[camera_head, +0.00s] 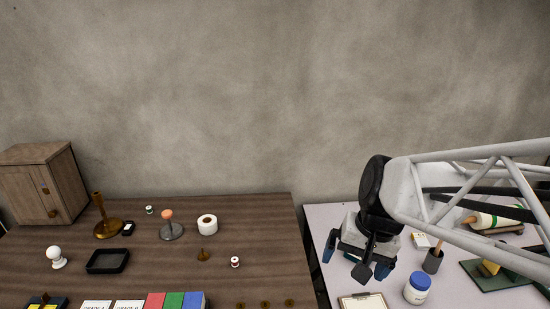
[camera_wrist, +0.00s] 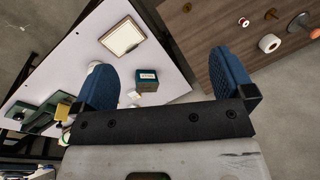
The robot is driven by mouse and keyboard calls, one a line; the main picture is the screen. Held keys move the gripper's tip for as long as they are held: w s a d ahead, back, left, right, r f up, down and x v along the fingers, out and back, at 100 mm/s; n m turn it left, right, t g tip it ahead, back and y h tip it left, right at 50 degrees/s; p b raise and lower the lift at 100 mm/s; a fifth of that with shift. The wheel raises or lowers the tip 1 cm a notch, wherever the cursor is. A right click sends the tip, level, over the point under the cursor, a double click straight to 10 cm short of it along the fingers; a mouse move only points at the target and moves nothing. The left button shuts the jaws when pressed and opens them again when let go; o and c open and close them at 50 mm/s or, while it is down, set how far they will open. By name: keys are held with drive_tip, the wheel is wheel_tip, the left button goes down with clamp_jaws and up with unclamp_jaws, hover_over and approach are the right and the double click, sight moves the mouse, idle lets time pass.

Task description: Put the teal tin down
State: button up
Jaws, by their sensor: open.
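The teal tin (camera_wrist: 147,85) is a small, dark teal box with a pale label on its top. In the wrist view it stands upright on the white table (camera_wrist: 172,82), near its edge. My gripper (camera_wrist: 163,62) is open, its two blue fingers wide apart. The tin shows between them, nearer the left finger, with no visible contact. In the head view my gripper (camera_head: 356,263) is over the left part of the white table (camera_head: 322,218).
The white table also bears a framed pale panel (camera_wrist: 124,37), a blue-lidded jar (camera_head: 417,290), a dark cup (camera_head: 433,262) and a green board (camera_head: 488,280). A gap separates it from the brown table (camera_head: 180,260), which holds a white roll (camera_head: 207,225) and several small items.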

drive_tip(key=s+r+n+t+h, duration=0.1)
drive_tip(key=s+r+n+h, duration=0.1)
drive_tip(key=s, duration=0.4)
drive_tip(key=shift+a+r+n, duration=0.2)
drive_tip(key=shift+a+n, duration=0.05)
drive_tip(key=shift+n, duration=0.65)
drive_tip(key=shift+w, duration=0.1)
